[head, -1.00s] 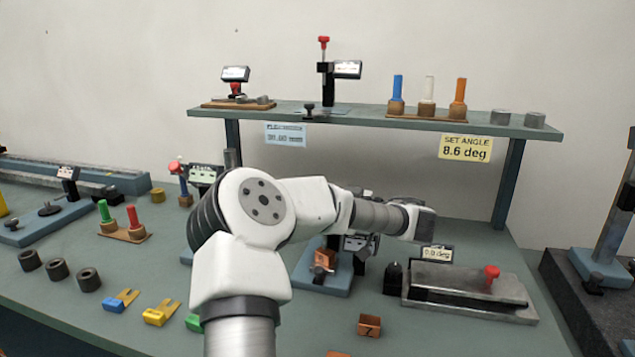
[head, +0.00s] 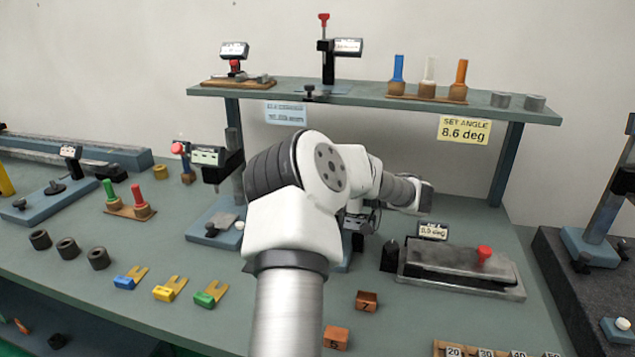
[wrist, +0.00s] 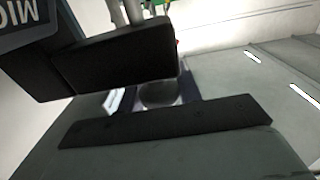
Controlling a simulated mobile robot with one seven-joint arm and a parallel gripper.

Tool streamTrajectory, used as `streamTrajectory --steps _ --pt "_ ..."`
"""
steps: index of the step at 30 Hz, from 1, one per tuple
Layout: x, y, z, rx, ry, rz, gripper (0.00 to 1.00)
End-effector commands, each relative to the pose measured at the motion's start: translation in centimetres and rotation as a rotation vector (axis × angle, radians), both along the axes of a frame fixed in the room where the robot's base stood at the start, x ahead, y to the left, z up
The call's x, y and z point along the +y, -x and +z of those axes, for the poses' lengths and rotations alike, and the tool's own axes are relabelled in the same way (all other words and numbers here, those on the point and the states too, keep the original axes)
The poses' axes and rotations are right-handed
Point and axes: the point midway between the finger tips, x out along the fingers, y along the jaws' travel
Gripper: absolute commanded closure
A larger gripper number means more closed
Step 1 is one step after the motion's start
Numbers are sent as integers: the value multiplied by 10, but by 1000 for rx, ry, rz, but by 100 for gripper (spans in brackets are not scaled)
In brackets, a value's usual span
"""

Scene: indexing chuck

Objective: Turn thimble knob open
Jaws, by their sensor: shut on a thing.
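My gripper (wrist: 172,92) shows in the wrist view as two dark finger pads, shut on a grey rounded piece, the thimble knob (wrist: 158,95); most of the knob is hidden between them. A dark housing with upside-down lettering (wrist: 22,32), part of the measuring device, is at the top left there. In the head view my gripper (head: 358,222) is low behind my forearm at the stand in the middle of the bench. My arm hides most of that stand and the knob, so the turn of the knob cannot be read.
Right of my gripper is a metal sine-plate fixture (head: 460,268) with a red knob (head: 484,254) and small display (head: 433,231). A black post (head: 390,255) stands close by. Orange blocks (head: 367,300) lie in front. A shelf (head: 375,98) overhangs the back.

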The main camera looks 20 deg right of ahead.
Motion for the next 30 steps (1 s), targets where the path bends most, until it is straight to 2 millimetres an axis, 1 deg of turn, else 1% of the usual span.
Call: streamTrajectory --steps 11,12,16,17,30 --pt "-1 1 0 -1 1 1 88" --pt "-1 1 0 -1 1 1 63" --pt "0 0 1 -2 0 2 46" --pt "0 0 1 -2 0 2 44" --pt "1 0 2 -4 0 3 44"
